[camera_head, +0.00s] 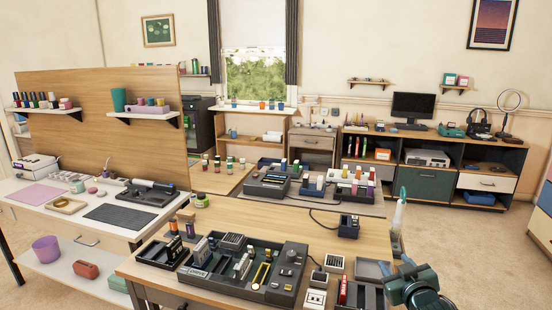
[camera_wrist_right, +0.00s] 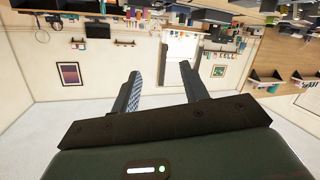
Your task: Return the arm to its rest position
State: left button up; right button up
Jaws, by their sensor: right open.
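My right gripper (camera_head: 397,267) shows at the lower right of the head view, over the right end of the near wooden table (camera_head: 270,213). In the right wrist view its two fingers (camera_wrist_right: 160,70) stand apart with nothing between them. The wrist view shows the room upside down, with the wall and a framed picture beyond the fingers. My left arm and gripper are not in view.
A black device with slots and knobs (camera_head: 288,277) sits on the near table. A white workbench (camera_head: 28,207) stands at left. Carpet (camera_head: 470,240) is clear at right.

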jog(key=s+a+f+g+y, duration=0.2)
jog(key=s+a+f, duration=0.6)
jog(key=s+f, duration=0.45)
jog(key=s+a+f+g, duration=0.1)
jog(key=s+a, duration=0.2)
jog(key=s, duration=0.7)
jog(key=s+a+f+g+y, duration=0.1)
jog(key=s+a, duration=0.3)
jog(key=s, duration=0.6)
jog(key=shift+s+a+f+g+y, duration=0.25)
jog(key=shift+f+g+y, duration=0.05)
jog(key=shift+f+g, duration=0.25)
